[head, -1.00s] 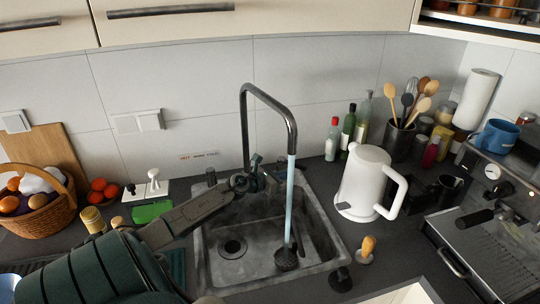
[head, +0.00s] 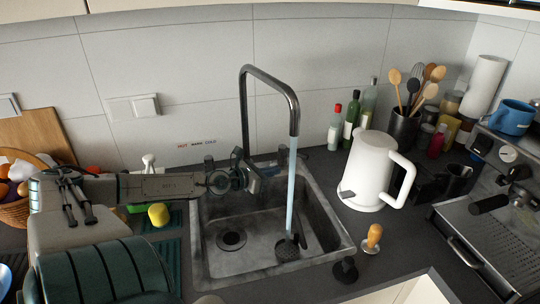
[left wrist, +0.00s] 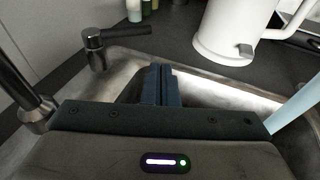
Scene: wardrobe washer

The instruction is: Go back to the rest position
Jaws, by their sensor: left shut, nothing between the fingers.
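My left gripper (head: 258,178) is over the back part of the sink, behind the running stream of water. It is shut and empty, and its closed fingers also show in the left wrist view (left wrist: 159,84). The faucet (head: 270,82) arches over the sink (head: 198,262), and water (head: 291,185) runs from it. A black tap lever (left wrist: 118,33) shows at the upper left of the left wrist view. My left arm comes in from the left, across the counter. My right gripper is not in view.
A white kettle (head: 368,170) stands right of the sink. A wooden-handled tamper (head: 373,236) and an espresso machine (head: 490,240) are further right. A yellow sponge-like item (head: 158,214) lies left of the sink. A fruit basket (head: 14,212) is at the far left.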

